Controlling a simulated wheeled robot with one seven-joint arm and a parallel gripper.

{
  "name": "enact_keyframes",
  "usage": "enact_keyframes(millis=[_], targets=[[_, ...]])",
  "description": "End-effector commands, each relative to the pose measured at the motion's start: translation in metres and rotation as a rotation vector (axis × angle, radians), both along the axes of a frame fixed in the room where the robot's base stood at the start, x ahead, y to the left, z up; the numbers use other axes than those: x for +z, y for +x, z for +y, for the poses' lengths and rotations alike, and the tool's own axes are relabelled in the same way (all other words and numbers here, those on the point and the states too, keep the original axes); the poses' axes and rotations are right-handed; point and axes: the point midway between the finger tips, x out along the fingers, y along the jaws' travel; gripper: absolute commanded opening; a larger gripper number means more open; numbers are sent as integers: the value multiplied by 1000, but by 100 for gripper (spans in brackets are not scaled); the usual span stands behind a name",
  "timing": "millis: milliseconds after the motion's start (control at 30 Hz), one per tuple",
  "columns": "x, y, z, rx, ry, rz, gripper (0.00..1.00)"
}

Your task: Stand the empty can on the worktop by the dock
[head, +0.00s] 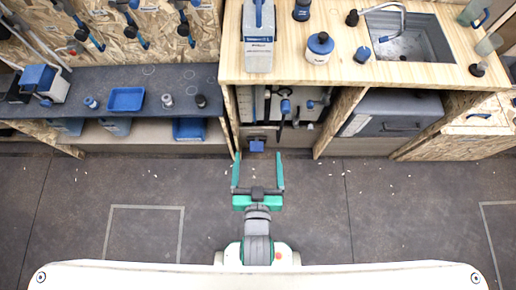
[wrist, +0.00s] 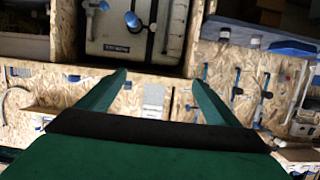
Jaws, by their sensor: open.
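My gripper (head: 257,157) is open and empty over the floor in front of the cabinets, its green fingers pointing at the opening under the worktop. Its fingers also show in the wrist view (wrist: 159,78), apart, with nothing between them. The light wooden worktop (head: 290,76) is beyond it. A grey container with a blue top (head: 258,50) and a white-and-blue jar (head: 319,47) stand on it. Small cylinders, one grey (head: 167,101) and one dark (head: 201,101), stand on the dark bench at left. I cannot tell which is the empty can or where the dock is.
A sink (head: 408,42) is set into the worktop at right. A blue tray (head: 126,99) lies on the lower dark bench (head: 150,78). A grey bin (head: 392,113) sits under the worktop. Tools hang on the wooden wall. The marked floor (head: 330,220) around my gripper is mostly clear.

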Motion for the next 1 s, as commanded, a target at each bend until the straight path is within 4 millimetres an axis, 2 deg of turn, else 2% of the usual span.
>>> enact_keyframes(millis=[33,200,400,600,1000], targets=[[-5,-20,0,1,-2,8,85],[-6,-74,-1,2,-8,-5,85],[3,-120,-1,4,-12,-22,85],[9,-136,-1,6,-14,-32,85],[9,-136,-1,6,-14,-33,85]])
